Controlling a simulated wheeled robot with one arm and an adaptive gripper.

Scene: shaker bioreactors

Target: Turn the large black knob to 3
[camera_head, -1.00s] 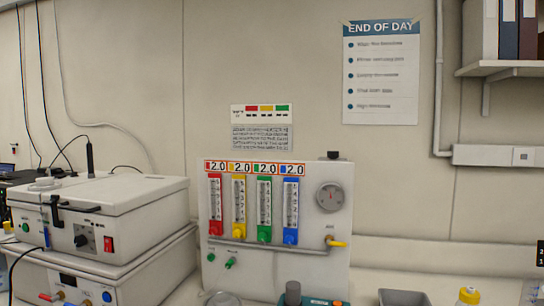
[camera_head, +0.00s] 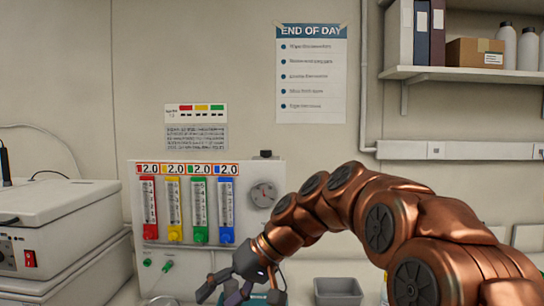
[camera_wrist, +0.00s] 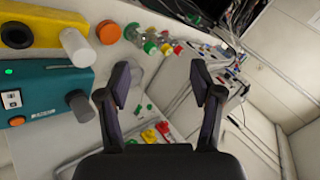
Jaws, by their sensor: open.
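A black knob (camera_head: 5,253) is on the front of the white lidded box (camera_head: 60,215) at the left edge of the head view. It is partly cut off, and its setting is unreadable. My gripper (camera_head: 240,290) is in front of the lower part of the flow-meter panel (camera_head: 145,212), well to the right of the knob. In the wrist view my gripper (camera_wrist: 160,82) has its two black fingers spread apart, with nothing held between them. A dark grey cylindrical part (camera_wrist: 79,104) stands beside the teal device (camera_wrist: 50,85), left of the fingers.
The flow-meter panel has a grey round dial (camera_head: 263,194) and coloured tubes. A grey open container (camera_head: 338,291) stands right of my gripper. The wrist view shows a yellow block (camera_wrist: 55,30), an orange cap (camera_wrist: 109,32) and small bottles (camera_wrist: 155,42) close by.

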